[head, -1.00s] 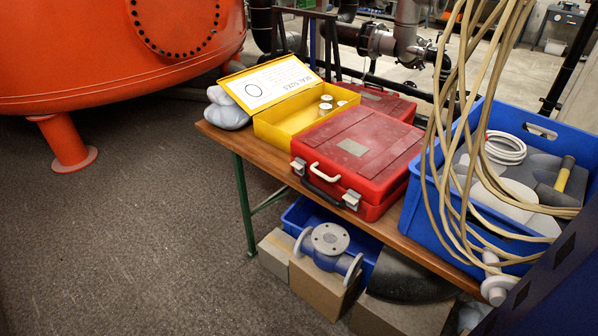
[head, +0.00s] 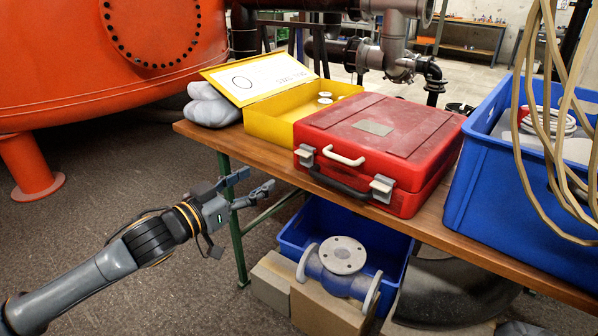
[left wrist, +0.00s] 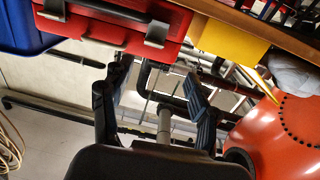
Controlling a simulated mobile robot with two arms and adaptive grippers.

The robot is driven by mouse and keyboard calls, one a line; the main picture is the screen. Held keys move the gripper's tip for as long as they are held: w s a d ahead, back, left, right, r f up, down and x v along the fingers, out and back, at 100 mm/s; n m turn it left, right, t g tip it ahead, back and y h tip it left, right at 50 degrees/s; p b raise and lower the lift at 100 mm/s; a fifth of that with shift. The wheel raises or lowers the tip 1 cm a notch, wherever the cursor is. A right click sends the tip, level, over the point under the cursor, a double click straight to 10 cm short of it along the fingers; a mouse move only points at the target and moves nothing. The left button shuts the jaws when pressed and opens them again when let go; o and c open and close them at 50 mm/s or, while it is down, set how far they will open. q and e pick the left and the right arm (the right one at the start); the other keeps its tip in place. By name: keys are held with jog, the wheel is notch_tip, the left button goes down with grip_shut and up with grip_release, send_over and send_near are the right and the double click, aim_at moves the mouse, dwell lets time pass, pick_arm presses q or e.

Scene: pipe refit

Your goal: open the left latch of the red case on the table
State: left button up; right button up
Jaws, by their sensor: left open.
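The red case (head: 385,130) lies closed on the wooden table, its front facing me. Its left latch (head: 305,154) is a grey metal clasp on the front left, beside the pale handle (head: 343,156). The right latch (head: 382,187) is similar. I cannot tell small differences in how the latches sit. My left gripper (head: 254,184) is open and empty, in the air off the table's front edge, left of and below the left latch. In the left wrist view, the open fingers (left wrist: 157,72) point towards the case front, with the left latch (left wrist: 157,34) beyond them. My right gripper is not in view.
An open yellow box (head: 275,118) stands left of the case, near grey bags (head: 212,104). A blue crate (head: 480,190) with hanging cables (head: 525,150) stands at right. Under the table edge (head: 440,232) are a flanged valve (head: 342,258) and cardboard boxes. The floor at left is free.

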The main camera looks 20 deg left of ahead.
aim_at(300, 155)
pick_arm(q)
jog(key=x, duration=1.2)
jog(key=shift+s+d+r, duration=0.15)
jog(key=shift+d+r, duration=0.15)
jog(key=shift+d, duration=0.1)
jog(key=shift+x, duration=0.85)
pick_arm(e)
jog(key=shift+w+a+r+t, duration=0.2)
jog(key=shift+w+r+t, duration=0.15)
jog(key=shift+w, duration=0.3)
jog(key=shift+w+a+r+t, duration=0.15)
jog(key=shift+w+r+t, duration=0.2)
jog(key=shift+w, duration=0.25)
pick_arm(q)
jog(key=c, duration=1.2)
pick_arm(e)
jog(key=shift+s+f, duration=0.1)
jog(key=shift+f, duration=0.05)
